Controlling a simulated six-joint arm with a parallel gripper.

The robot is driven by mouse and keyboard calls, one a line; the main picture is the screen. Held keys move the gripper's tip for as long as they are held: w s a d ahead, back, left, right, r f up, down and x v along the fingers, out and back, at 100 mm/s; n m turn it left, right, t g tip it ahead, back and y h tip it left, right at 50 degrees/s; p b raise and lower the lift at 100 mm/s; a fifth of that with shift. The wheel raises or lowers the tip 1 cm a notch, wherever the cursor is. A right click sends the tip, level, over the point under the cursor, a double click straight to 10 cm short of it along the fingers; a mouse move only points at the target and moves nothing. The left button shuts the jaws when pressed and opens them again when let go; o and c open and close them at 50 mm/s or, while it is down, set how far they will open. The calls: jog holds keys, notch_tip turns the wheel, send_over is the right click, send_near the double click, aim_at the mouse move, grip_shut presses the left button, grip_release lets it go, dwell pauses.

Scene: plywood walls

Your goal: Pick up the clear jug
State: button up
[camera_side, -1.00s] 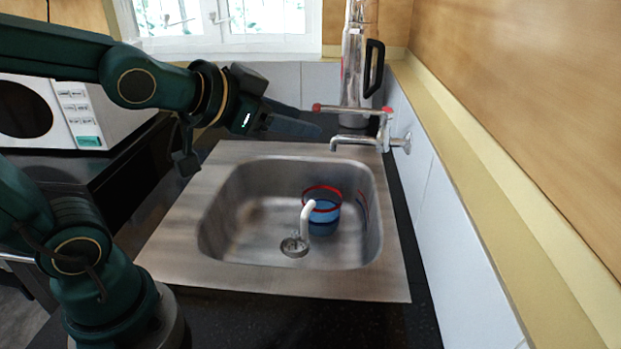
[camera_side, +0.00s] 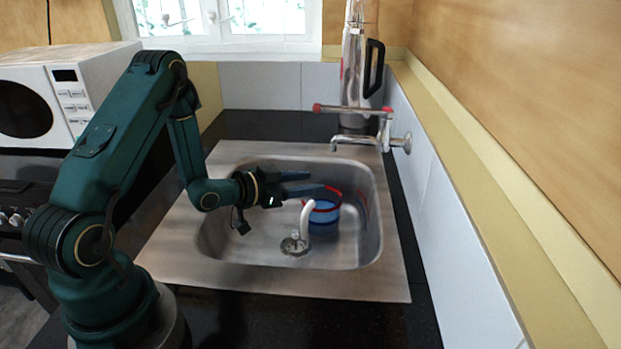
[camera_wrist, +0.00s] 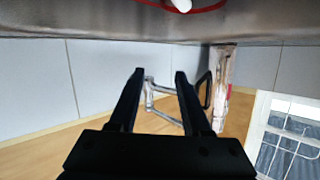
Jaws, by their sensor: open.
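The clear jug (camera_side: 325,213) stands in the sink in the side view, with a red rim and a blue lower part. A white curved piece stands at its left front; I cannot tell whether it belongs to the jug. In the wrist view only part of the red rim (camera_wrist: 208,8) shows at the top edge, with a white piece beside it. My gripper (camera_side: 314,182) is open and empty, its fingers pointing right over the sink, near the jug's rim and seemingly above it. In the wrist view both fingers (camera_wrist: 159,73) are apart with nothing between them.
The steel sink (camera_side: 240,267) has raised walls around the jug and a drain (camera_side: 294,246) at its bottom. A tap (camera_side: 355,140) with a red handle and a tall metal flask (camera_side: 353,80) stand behind. A tiled wall (camera_side: 440,215) bounds the right. A microwave (camera_side: 100,75) stands left.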

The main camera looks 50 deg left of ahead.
notch_tip(320, 180, down, 4)
jog(key=s+a+n+g, duration=0.1)
jog(key=s, duration=0.1)
send_near(340, 198)
jog(key=shift+w, duration=1.45)
jog(key=w+f, duration=0.2)
jog(key=w, duration=0.1)
jog(key=shift+f+y, duration=0.2)
jog(key=shift+y, duration=0.2)
jog(key=shift+x, duration=0.9)
jog(key=c, duration=0.7)
grip_shut()
jog(key=shift+f, duration=0.1)
